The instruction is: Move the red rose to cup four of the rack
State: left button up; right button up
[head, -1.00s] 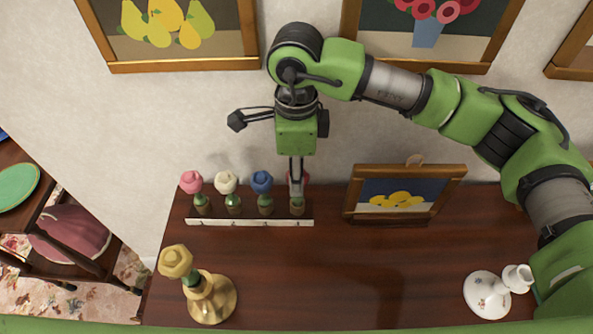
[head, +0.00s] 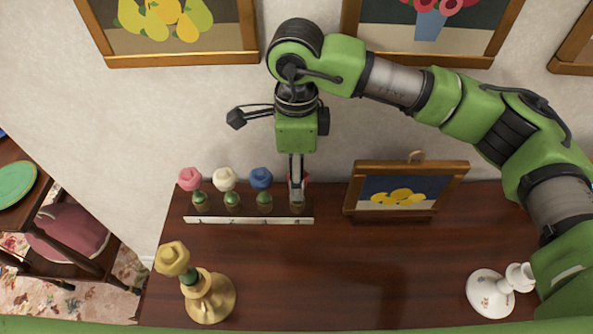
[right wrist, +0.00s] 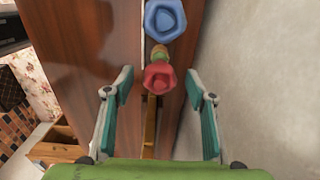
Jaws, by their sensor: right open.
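The rack (head: 250,220) is a low strip with a white front edge and a row of small cups at the back of the wooden top. The red rose (right wrist: 160,79) stands at the right-end cup; in the head view, only a little red shows beside my finger. My right gripper (head: 297,192) points down there. In the right wrist view, the fingers of my right gripper (right wrist: 160,95) are spread, one on each side of the red rose with gaps between. The rose's stem is mostly hidden. My left gripper is not in view.
Pink (head: 190,179), white (head: 224,179) and blue (head: 261,179) roses stand in the other cups. A yellow rose (head: 173,258) is in a brass holder (head: 211,300) at front left. A framed picture (head: 408,190) stands right of the rack; a white vase (head: 490,293) is at front right.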

notch_tip(320, 180, up, 12)
jog(key=shift+f, duration=0.2)
jog(key=shift+f, duration=0.1)
dwell(0.5)
